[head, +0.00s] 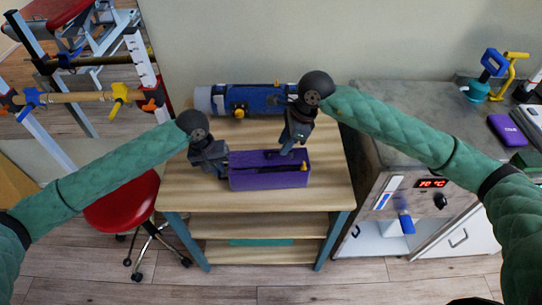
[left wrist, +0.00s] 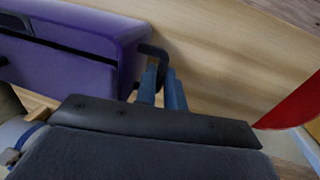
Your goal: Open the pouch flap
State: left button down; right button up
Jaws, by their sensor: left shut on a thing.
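The purple pouch (head: 268,180) lies on the wooden table, with a dark strip and a yellow piece along its top. It also shows in the left wrist view (left wrist: 75,60), with a black loop (left wrist: 152,52) at its end. My left gripper (head: 224,168) is at the pouch's left end. Its blue fingers (left wrist: 163,88) are shut on the black loop. My right gripper (head: 287,149) points down at the top of the pouch, right of its middle. Its fingertips are too small and dark to show whether they are open or touching. The flap's edge is not clear.
A blue roll (head: 255,101) with grey ends lies behind the pouch on the wooden table (head: 330,190). A red stool (head: 122,202) stands at the left. A grey counter (head: 405,125) with a heated cabinet is at the right. Bare table lies in front of the pouch.

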jog(key=shift+f, duration=1.45)
jog(key=c, duration=0.6)
